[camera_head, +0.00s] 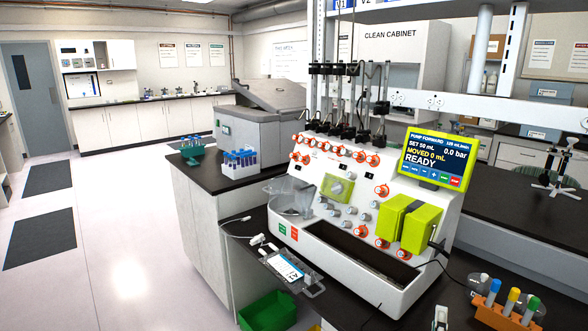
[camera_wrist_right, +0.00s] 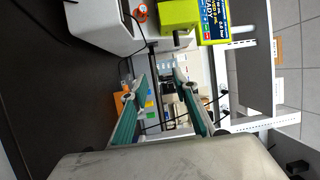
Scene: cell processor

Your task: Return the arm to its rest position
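My right gripper shows in the right wrist view (camera_wrist_right: 158,82). Its two teal-padded fingers stand apart and nothing is seen held between them. In the head view only a small pale shape (camera_head: 440,318) shows at the bottom edge, and I cannot tell whether it is part of my right gripper. My left gripper is in neither view. The white cell processor (camera_head: 335,225) stands on the dark counter, its green-framed screen (camera_head: 437,158) reading READY. In the wrist view the processor's white body (camera_wrist_right: 105,25) is at the upper left, apart from the fingers.
An orange rack (camera_head: 500,318) with colour-capped tubes stands at the lower right. The floor at left is open.

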